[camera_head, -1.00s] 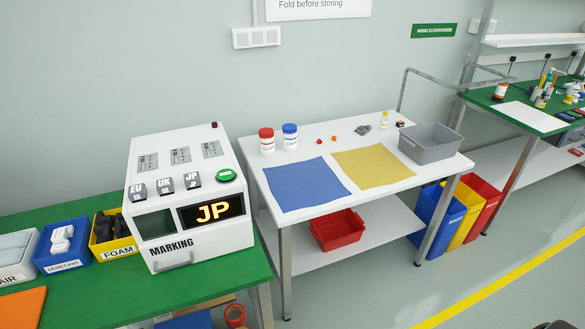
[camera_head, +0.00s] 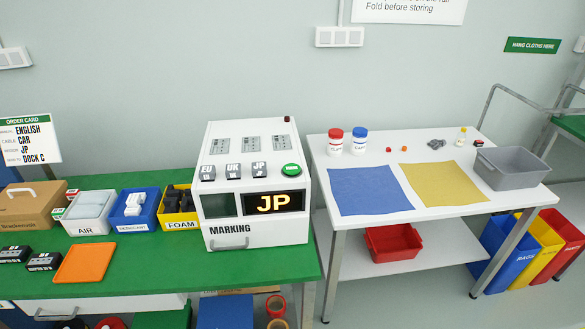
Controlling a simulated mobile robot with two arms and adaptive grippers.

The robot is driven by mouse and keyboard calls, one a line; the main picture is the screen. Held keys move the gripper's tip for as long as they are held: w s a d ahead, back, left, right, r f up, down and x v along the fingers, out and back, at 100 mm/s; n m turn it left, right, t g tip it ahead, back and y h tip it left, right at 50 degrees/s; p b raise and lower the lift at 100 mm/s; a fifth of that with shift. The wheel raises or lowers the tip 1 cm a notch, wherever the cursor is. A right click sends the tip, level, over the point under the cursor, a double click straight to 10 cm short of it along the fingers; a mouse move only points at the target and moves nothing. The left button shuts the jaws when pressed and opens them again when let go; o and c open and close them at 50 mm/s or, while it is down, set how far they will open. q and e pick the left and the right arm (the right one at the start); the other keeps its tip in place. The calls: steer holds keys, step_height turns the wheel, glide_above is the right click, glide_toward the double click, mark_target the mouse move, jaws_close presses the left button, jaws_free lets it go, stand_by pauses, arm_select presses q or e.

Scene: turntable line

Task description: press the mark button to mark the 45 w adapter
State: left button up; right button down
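The white marking machine (camera_head: 256,185) stands on the green bench. Its display (camera_head: 273,203) shows JP in orange. A green button (camera_head: 291,170) sits at the right of its sloping panel, beside three dark keys labelled EU, UK and JP (camera_head: 260,170). A dark window (camera_head: 219,206) is left of the display, and the drawer below with the word MARKING (camera_head: 231,238) looks shut. Two black adapter boxes (camera_head: 14,255) (camera_head: 43,262) lie at the bench's left; I cannot read their wattage. Neither of my grippers is in view.
Bins of air, desiccant and foam (camera_head: 179,222) stand left of the machine, with an orange mat (camera_head: 85,263) in front. An order card (camera_head: 29,139) reads English, car, JP, dock C. A white table (camera_head: 445,212) with cloths and a grey bin (camera_head: 512,170) is at right.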

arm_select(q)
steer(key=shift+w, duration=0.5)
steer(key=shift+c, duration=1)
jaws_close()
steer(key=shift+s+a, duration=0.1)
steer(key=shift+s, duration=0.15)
